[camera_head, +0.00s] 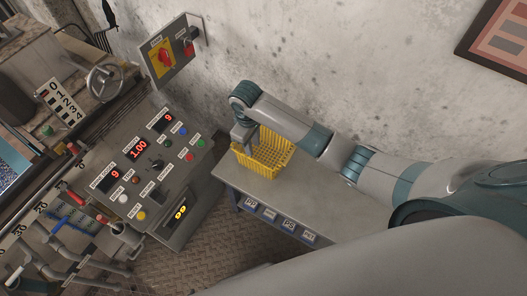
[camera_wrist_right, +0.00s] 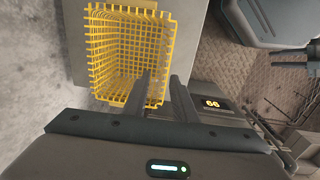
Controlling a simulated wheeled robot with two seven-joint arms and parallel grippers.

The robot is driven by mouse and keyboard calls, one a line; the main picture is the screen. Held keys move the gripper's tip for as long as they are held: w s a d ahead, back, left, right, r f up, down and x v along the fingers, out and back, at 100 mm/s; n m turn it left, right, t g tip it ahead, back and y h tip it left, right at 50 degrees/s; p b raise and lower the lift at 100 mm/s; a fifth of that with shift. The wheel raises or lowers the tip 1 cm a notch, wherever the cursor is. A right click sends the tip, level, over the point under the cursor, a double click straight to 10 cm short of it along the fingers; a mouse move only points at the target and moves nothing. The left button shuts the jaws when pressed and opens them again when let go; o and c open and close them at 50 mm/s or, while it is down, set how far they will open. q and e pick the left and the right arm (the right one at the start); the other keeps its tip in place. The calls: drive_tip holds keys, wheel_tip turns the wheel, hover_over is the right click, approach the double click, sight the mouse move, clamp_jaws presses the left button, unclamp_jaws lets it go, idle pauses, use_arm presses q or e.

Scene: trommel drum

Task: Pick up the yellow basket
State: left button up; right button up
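The yellow basket (camera_head: 268,156) is an open lattice basket standing on the grey bench (camera_head: 310,200) by the wall, at its left end. It looks empty. In the right wrist view the basket (camera_wrist_right: 104,55) lies ahead, at the upper left. My right gripper (camera_head: 243,139) is at the basket's left side. In the wrist view its two fingers (camera_wrist_right: 161,76) are apart, one overlapping the basket's opening and the other just outside its right wall. I cannot tell whether they touch the wall.
A control panel (camera_head: 150,178) with buttons and red number displays stands left of the bench. A switch box (camera_head: 171,52) hangs on the wall. Labelled blue bins (camera_head: 282,222) sit under the bench front. The bench right of the basket is clear where visible.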

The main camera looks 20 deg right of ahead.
sight(255, 162)
drive_tip(key=f, duration=1)
drive_tip(key=shift+w+d+f, duration=0.1)
drive_tip(key=shift+d+f, duration=0.15)
drive_tip(key=shift+f, duration=0.05)
use_arm(q)
drive_tip(key=shift+s+a+f, duration=0.1)
drive_tip(key=shift+s+a, duration=0.1)
drive_tip(key=shift+s, duration=0.05)
use_arm(e)
drive_tip(key=shift+f, duration=0.45)
drive_tip(key=shift+f, duration=0.5)
drive_tip(key=f, duration=0.3)
drive_tip(key=shift+s+a, duration=0.1)
drive_tip(key=shift+s, duration=0.15)
drive_tip(key=shift+f, duration=0.6)
use_arm(q)
drive_tip(key=shift+s, duration=0.2)
